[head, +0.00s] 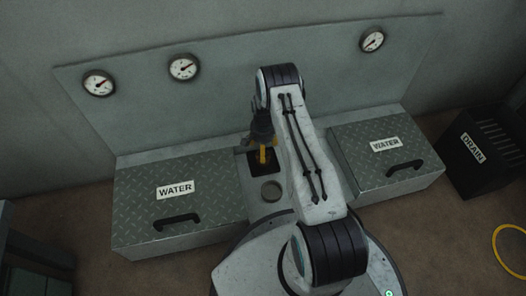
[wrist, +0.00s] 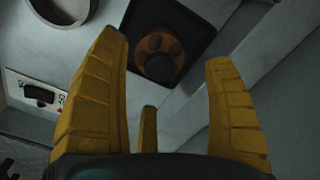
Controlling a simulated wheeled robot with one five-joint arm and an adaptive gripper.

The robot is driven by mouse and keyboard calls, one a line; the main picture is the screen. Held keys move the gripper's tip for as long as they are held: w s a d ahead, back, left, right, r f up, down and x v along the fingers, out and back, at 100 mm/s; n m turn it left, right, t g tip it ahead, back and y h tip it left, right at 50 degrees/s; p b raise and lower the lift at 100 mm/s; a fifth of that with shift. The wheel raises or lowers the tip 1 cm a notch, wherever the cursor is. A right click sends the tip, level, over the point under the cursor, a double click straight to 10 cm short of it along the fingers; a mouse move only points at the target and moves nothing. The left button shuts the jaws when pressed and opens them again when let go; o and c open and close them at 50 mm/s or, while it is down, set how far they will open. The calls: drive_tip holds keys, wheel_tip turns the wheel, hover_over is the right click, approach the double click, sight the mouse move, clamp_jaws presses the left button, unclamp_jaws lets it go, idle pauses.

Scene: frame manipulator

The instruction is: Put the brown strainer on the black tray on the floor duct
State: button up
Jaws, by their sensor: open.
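The brown strainer (wrist: 154,43), round with a dark knob, appears to rest on the black tray (wrist: 196,22) in the wrist view. The tray lies on the grey floor duct (wrist: 98,17). My gripper (wrist: 166,52) is open, with its yellow fingers apart and the strainer showing beyond them in the gap; no finger visibly touches it. In the head view my gripper (head: 263,154) hangs over the black tray (head: 257,171), and I cannot make out the strainer there.
A round opening (head: 271,190) sits in the duct in front of the tray. Raised WATER hatches stand on the left (head: 180,200) and right (head: 385,155). A gauge panel (head: 220,90) rises behind. A black DRAIN box (head: 480,155) and yellow hose (head: 497,250) are at the far right.

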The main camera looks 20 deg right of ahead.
wheel_tip(320, 180, up, 7)
drive_tip(key=shift+f+p, duration=0.15)
drive_tip(key=shift+p, duration=0.9)
drive_tip(key=s+a+r+n, duration=0.2)
drive_tip(key=r, duration=0.7)
drive_tip(key=s+a+r+n+t, duration=0.1)
drive_tip(key=s+a+r+n, duration=0.15)
drive_tip(key=r, duration=0.55)
drive_tip(key=s+a+r+n, duration=0.1)
drive_tip(key=s+a+r, duration=0.15)
drive_tip(key=r, duration=0.65)
drive_tip(key=s+a+r+n, duration=0.1)
drive_tip(key=s+r+n, duration=0.1)
drive_tip(key=s, duration=0.5)
drive_tip(key=s+a+r+n, duration=0.1)
drive_tip(key=s+r+n, duration=0.1)
drive_tip(key=s+r, duration=0.3)
drive_tip(key=s+a+r+n+t, duration=0.1)
drive_tip(key=s+a+r+n, duration=0.1)
drive_tip(key=s, duration=0.9)
drive_tip(key=shift+r, duration=0.65)
